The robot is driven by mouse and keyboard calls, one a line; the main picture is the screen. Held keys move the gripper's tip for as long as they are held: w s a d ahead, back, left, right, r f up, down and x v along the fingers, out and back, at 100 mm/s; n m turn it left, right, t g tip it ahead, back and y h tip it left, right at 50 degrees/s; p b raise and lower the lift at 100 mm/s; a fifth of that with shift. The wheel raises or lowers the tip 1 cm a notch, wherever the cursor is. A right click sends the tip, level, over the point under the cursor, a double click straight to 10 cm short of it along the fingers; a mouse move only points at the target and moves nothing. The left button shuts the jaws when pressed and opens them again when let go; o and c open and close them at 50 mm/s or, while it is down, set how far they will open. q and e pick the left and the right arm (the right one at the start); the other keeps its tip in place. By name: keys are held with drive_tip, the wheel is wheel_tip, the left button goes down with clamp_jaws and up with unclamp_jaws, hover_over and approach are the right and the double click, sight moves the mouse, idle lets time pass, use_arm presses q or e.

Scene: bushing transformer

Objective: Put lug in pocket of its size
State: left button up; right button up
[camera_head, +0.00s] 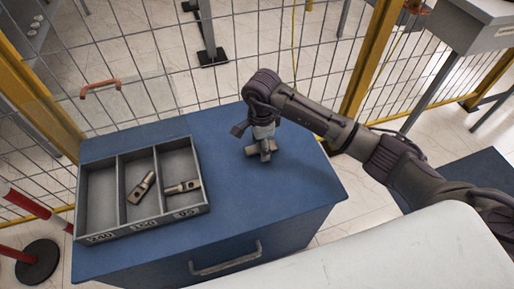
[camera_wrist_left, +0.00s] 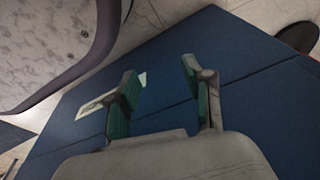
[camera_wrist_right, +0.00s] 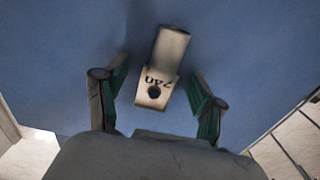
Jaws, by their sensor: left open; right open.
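A metal lug (camera_wrist_right: 168,60) lies on the blue surface in the right wrist view, with a barrel, a flat palm with a hole, and an upside-down marking that looks like 240. My right gripper (camera_wrist_right: 160,88) is open, with a finger on each side of the lug's palm and gaps between. In the head view my right gripper (camera_head: 261,152) points down at the cabinet top and largely hides this lug. A grey tray (camera_head: 146,228) has three pockets; the left label looks like 240. The left pocket (camera_head: 101,203) is empty. My left gripper (camera_wrist_left: 160,90) is open and empty.
One lug (camera_head: 142,187) lies in the middle pocket and another (camera_head: 183,187) in the right pocket. The tray stands on the left of the blue cabinet (camera_head: 235,210). A wire fence (camera_head: 150,50) stands behind. The cabinet top between tray and right gripper is clear.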

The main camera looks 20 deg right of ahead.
clamp_jaws()
